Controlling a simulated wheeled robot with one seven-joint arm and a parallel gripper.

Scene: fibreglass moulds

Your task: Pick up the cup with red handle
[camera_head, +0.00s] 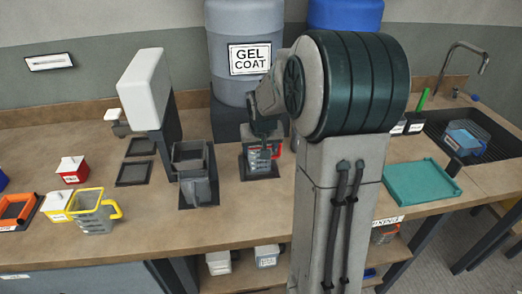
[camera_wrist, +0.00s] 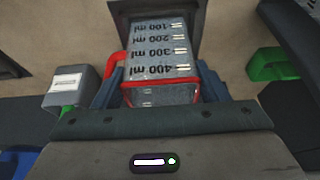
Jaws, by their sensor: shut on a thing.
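The cup with the red handle (camera_wrist: 160,55) is a clear measuring cup with black ml marks and a red rim; its red handle sticks out to the left in the wrist view. In the head view the cup (camera_head: 259,158) stands at or just above a dark square mat (camera_head: 245,172) below the gel coat drum. My gripper (camera_wrist: 160,92) has a blue-grey finger on each side of the cup near its rim and is shut on it. In the head view my gripper (camera_head: 264,130) is partly hidden by my arm. I cannot tell whether the cup's base touches the mat.
A grey drum labelled GEL COAT (camera_head: 232,65) stands behind the cup. A grey container (camera_head: 194,170) is on a mat to the left. A yellow-handled cup (camera_head: 93,211) is at the front left. A teal tray (camera_head: 421,181) and a sink (camera_head: 470,135) lie right.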

